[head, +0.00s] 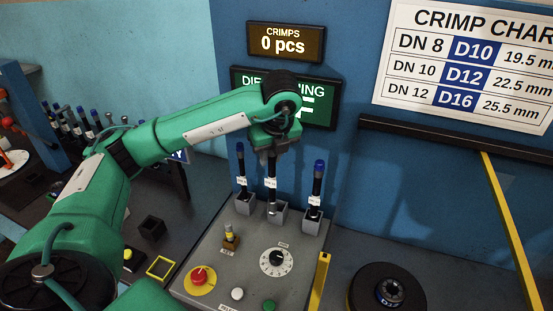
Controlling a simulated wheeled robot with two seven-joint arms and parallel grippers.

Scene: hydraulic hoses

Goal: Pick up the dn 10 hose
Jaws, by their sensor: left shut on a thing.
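Three short black hoses with white labels stand in grey square holders on the control panel: a left hose (241,165), a middle hose (271,170) and a right hose (318,185). The left and right ones have blue caps. The label writing is too small to read surely, so I cannot tell for certain which is DN 10. My left gripper (272,151) points down and is shut on the upper part of the middle hose, hiding its top. The middle hose is upright, its metal lower end at its holder (278,214); I cannot tell whether it is raised. My right gripper is not in view.
The panel (224,271) carries a dial (276,261), a red knob (200,276) and small buttons. Behind are a crimp counter display (286,41) and a crimp chart (470,65). More blue-capped hoses (85,122) stand at left. A black round part (362,291) lies at right.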

